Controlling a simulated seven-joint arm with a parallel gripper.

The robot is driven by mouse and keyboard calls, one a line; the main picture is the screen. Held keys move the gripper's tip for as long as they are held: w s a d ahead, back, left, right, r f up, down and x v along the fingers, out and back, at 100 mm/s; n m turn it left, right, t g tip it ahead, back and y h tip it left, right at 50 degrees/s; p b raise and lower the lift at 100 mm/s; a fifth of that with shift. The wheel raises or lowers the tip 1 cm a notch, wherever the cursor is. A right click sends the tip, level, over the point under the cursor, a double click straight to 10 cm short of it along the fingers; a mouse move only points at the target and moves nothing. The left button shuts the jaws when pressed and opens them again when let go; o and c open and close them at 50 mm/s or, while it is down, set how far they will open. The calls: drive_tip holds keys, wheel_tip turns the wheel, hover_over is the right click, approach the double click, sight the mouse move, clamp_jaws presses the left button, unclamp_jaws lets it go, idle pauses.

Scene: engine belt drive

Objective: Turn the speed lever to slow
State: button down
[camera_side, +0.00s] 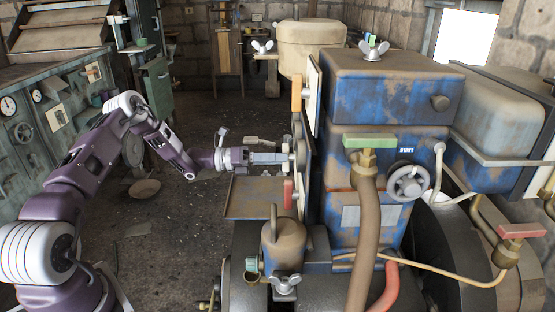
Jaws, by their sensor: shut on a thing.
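The engine's blue, rust-worn block (385,90) stands right of centre. A panel on its left side carries an orange handle (296,93) at the top and a red handle (288,193) lower down. My gripper (287,158) reaches in from the left between these two handles. Its fingers are at a small round greyish part (300,154) on the panel and are shut on it. The part is seen edge-on and partly hidden by the fingers. I cannot tell for sure which of these is the speed lever, and no slow mark is readable.
A handwheel (408,183) sits below a "start" label on the engine's front. A green-handled valve (369,143) and thick hoses stand before it. A rusty tray (250,197) lies below my gripper. A control cabinet (40,130) is far left. The floor between is mostly clear.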

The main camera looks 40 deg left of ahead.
drive_tip(key=shift+n, duration=0.3)
idle(0.4)
drive_tip(key=c, duration=1.3)
unclamp_jaws()
drive_tip(key=shift+a, duration=0.1)
drive_tip(key=v, duration=0.7)
drive_tip(key=shift+s, duration=0.1)
